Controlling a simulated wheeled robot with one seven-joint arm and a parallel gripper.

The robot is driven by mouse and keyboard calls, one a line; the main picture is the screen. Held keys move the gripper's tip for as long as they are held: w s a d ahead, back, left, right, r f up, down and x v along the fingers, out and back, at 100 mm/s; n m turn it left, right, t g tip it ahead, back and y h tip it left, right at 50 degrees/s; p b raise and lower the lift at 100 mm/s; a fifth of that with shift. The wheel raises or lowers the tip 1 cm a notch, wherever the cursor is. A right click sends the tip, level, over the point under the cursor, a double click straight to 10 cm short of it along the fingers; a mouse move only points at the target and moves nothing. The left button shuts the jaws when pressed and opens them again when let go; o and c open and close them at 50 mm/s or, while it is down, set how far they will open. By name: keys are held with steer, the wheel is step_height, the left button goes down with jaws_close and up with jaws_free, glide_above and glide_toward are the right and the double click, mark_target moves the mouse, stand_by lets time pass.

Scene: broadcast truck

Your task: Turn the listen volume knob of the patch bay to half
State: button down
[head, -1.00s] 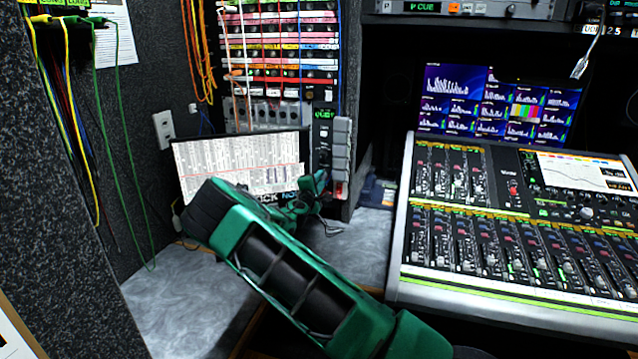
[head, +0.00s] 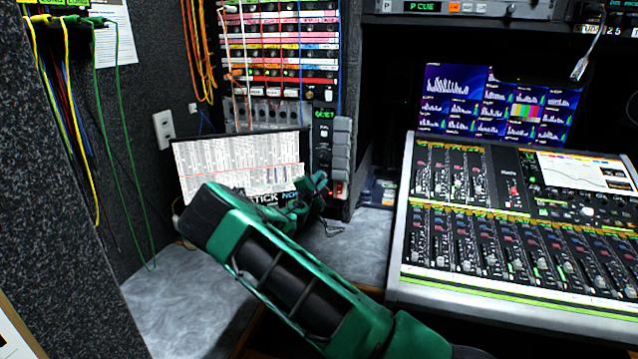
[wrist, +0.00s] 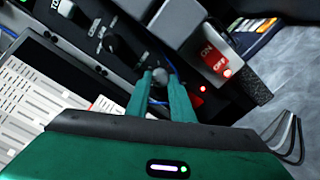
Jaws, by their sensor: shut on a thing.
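In the wrist view my gripper (wrist: 158,84) is shut on a small dark round knob (wrist: 159,76) low on the black panel of the patch bay (wrist: 122,40). The two green fingers stand on either side of the knob. The knob's pointer and markings are too small or hidden to read. In the head view my green arm reaches to the patch bay (head: 322,140), and my gripper (head: 326,184) is at its lower right part. The fingertips and knob are too small to tell there.
A red on/off switch (wrist: 214,60) and a lit red lamp sit right of the knob. Another black knob (wrist: 112,42) is up and left. A screen (head: 240,165) stands close left of the gripper. A mixing console (head: 520,215) is at the right. Cables hang at the left.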

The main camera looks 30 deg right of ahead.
steer(key=c, duration=1.5)
jaws_free()
steer(key=shift+w+a+f, duration=0.15)
steer(key=shift+a+f, duration=0.15)
steer(key=shift+a, duration=0.05)
steer(key=shift+c, duration=0.2)
steer(key=shift+d+r, duration=0.15)
steer(key=v, duration=1.1)
steer(key=shift+d, duration=0.1)
